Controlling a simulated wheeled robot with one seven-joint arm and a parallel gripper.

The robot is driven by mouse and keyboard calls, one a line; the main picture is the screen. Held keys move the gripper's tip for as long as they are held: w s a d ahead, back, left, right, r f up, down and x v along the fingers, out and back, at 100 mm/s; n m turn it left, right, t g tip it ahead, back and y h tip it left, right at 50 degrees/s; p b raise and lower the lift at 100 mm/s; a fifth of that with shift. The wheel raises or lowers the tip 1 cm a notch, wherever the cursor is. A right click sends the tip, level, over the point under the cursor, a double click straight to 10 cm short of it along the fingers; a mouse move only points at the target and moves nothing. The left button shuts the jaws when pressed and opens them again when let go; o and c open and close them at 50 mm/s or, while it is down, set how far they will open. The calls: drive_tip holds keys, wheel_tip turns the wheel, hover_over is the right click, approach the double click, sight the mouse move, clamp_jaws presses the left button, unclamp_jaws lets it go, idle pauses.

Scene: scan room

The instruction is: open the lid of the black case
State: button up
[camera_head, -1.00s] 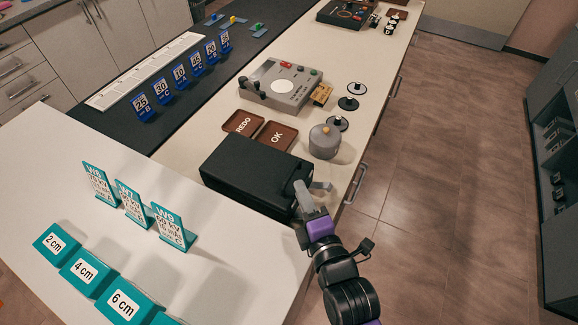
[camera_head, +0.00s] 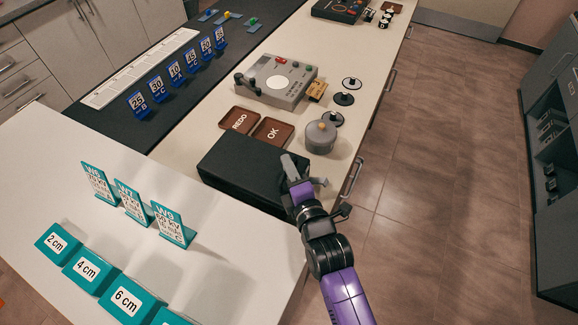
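The black case (camera_head: 245,168) sits on the near end of the pale counter, its lid looking shut. My gripper (camera_head: 306,176) is at the right end of the case, with its fingers spread apart and nothing seen between them. One grey finger overlaps the case's right edge in the picture; I cannot tell whether it touches. The gripper and wrist hide the case's near right corner.
A grey round pot (camera_head: 320,138) stands just beyond the case. Brown REDO (camera_head: 239,120) and OK (camera_head: 272,131) trays lie behind it. Teal cards (camera_head: 171,225) stand at the left on the white table. The floor at right is clear.

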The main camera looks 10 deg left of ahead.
clamp_jaws()
idle(1.3)
